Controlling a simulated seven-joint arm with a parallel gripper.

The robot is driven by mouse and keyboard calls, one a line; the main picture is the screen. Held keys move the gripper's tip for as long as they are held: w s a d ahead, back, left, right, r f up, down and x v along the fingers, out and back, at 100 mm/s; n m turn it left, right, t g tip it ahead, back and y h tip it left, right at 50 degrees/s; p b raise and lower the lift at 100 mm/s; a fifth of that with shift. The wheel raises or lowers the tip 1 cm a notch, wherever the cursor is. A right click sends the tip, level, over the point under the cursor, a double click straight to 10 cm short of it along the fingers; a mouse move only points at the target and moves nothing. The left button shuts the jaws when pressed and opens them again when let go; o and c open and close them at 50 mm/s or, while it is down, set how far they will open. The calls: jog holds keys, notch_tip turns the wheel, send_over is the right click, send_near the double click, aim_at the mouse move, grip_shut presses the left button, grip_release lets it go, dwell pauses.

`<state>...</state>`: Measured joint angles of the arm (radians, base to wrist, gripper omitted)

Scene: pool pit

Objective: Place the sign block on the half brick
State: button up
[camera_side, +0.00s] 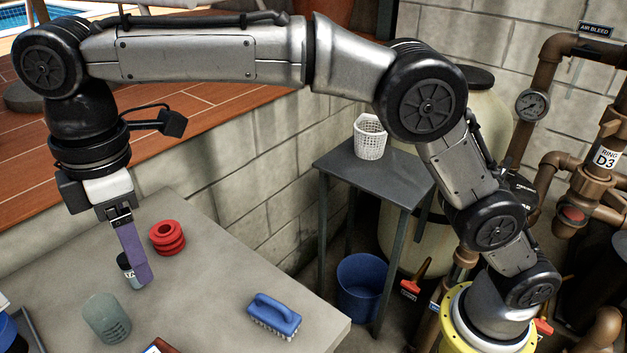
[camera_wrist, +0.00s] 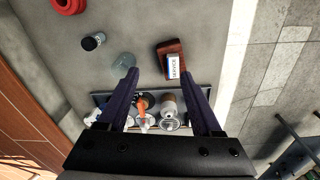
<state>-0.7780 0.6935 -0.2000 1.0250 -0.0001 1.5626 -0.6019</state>
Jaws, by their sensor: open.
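The brown-red half brick (camera_wrist: 168,47) lies on the grey slab in the wrist view. A white block with dark lettering and a blue edge, which looks like the sign block (camera_wrist: 174,68), overlaps its near part; I cannot tell whether it rests on the brick or beside it. In the side view only a bit of the brick (camera_side: 161,346) shows at the bottom edge. My gripper (camera_side: 139,273) points down above the slab with nothing between its purple fingers. The fingers stand wide apart in the wrist view (camera_wrist: 157,70).
A small labelled jar (camera_side: 132,272), a translucent greenish cup (camera_side: 107,318), red stacked rings (camera_side: 167,238) and a blue brush (camera_side: 274,312) stand on the slab. A dark tray (camera_wrist: 100,99) holds several bottles. A side table (camera_side: 376,177) carries a white basket (camera_side: 370,140).

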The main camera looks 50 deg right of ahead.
jog(key=s+d+r+m+t, duration=0.1)
jog(key=s+d+r+m, duration=0.15)
jog(key=d, duration=0.55)
jog(key=s+d+r+m+t, duration=0.1)
jog(key=s+d+m, duration=0.15)
jog(key=d, duration=0.65)
jog(key=s+d+r+m+t, duration=0.1)
jog(key=d+r+m, duration=0.15)
jog(key=d, duration=0.55)
jog(key=s+d+f+m+t, duration=0.2)
jog(key=s+d+f+m, duration=0.6)
jog(key=s, duration=0.7)
jog(key=d+f, duration=0.2)
jog(key=d, duration=0.2)
jog(key=shift+s+d+f, duration=0.15)
jog(key=shift+s+d, duration=0.05)
jog(key=shift+s, duration=0.1)
